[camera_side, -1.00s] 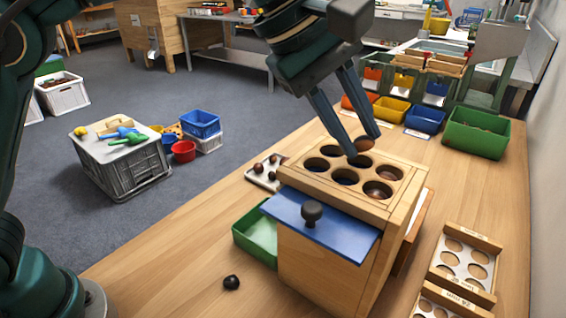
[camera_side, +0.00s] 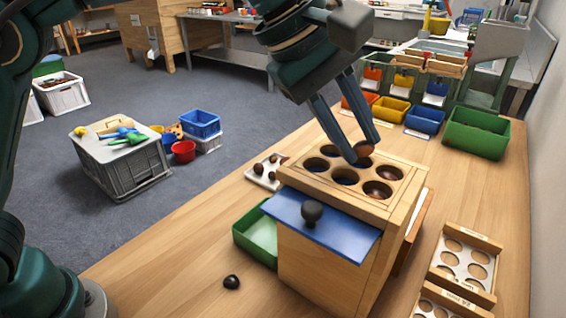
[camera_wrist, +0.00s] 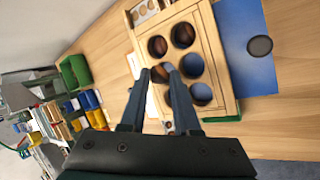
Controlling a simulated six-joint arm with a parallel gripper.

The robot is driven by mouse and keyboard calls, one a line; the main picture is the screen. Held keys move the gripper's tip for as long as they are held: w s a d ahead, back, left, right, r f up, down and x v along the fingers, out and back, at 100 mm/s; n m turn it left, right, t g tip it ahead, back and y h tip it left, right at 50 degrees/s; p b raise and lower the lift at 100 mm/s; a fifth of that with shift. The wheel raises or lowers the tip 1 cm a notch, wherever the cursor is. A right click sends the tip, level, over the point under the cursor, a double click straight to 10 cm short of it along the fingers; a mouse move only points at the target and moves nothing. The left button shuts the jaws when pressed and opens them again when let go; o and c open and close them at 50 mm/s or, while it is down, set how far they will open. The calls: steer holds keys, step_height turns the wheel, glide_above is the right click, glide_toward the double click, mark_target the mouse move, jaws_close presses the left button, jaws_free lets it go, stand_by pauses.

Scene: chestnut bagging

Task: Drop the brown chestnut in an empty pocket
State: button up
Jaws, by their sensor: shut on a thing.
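My gripper (camera_side: 365,151) is shut on the brown chestnut (camera_side: 363,149), over the back middle of the wooden box (camera_side: 330,245). The chestnut also shows between the fingertips in the wrist view (camera_wrist: 159,74). It is at or just above the pocket there; I cannot tell how far in it sits. The box top has two rows of round pockets. The two right-hand pockets (camera_side: 388,172) look brown inside, as if holding chestnuts. The front middle pocket (camera_side: 346,176) and front left pocket (camera_side: 316,164) look dark or bluish and empty. My fingers partly hide the back row.
A blue sliding plate (camera_side: 335,236) with a black knob juts from the box front, above a green tray (camera_side: 243,243). A dark chestnut (camera_side: 231,282) lies on the table at front left. A small chestnut tray (camera_side: 255,178) is left of the box. Holed racks (camera_side: 462,262) stand right.

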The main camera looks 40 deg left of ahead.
steer(key=shift+f, duration=0.3)
steer(key=o, duration=1)
steer(key=shift+f, duration=0.15)
steer(key=shift+s, duration=0.1)
steer(key=shift+c, duration=1.1)
steer(key=shift+a, duration=0.1)
steer(key=shift+v, duration=2.65)
